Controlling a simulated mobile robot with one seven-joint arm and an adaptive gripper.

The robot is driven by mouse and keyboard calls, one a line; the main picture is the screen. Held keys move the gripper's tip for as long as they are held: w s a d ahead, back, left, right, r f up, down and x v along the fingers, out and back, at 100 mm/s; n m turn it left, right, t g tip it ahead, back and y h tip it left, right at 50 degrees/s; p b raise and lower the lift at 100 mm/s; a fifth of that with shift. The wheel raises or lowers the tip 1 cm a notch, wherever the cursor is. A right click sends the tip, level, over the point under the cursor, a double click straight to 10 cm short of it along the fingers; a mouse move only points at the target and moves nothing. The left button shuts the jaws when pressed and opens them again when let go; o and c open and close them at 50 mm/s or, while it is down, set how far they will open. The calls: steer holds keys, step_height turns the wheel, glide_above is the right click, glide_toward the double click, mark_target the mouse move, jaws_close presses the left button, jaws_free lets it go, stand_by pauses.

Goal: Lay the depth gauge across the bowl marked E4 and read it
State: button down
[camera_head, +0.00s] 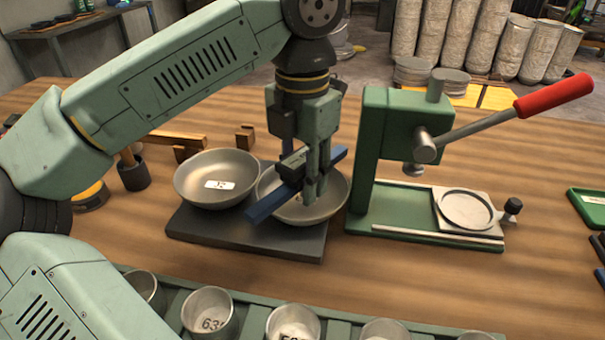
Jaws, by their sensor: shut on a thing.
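A blue bar with a grey block at its middle, which looks like the depth gauge (268,204), lies slantwise over the right metal bowl (333,208). My gripper (312,188) points down and is shut on the gauge near its middle. I cannot tell whether the bar touches the rim or hangs just above it. The gripper and gauge hide much of this bowl's inside, and I cannot read a mark on it. The left bowl (195,180) has a white label inside, too small to read surely; it does not look like E4. Both bowls sit on a dark slab (235,232).
A green press (378,150) with a red-handled lever (553,97) stands close to the right of the bowls. A green rack (250,310) of metal cups runs along the front. Wooden blocks (180,142) lie behind the left bowl. Bare wooden table (545,265) shows at the right.

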mark_target(302, 157)
steer(key=shift+f, duration=0.2)
stand_by(0.4)
steer(key=c, duration=1.1)
jaws_free()
step_height(302, 157, up, 8)
steer(key=shift+f, duration=0.25)
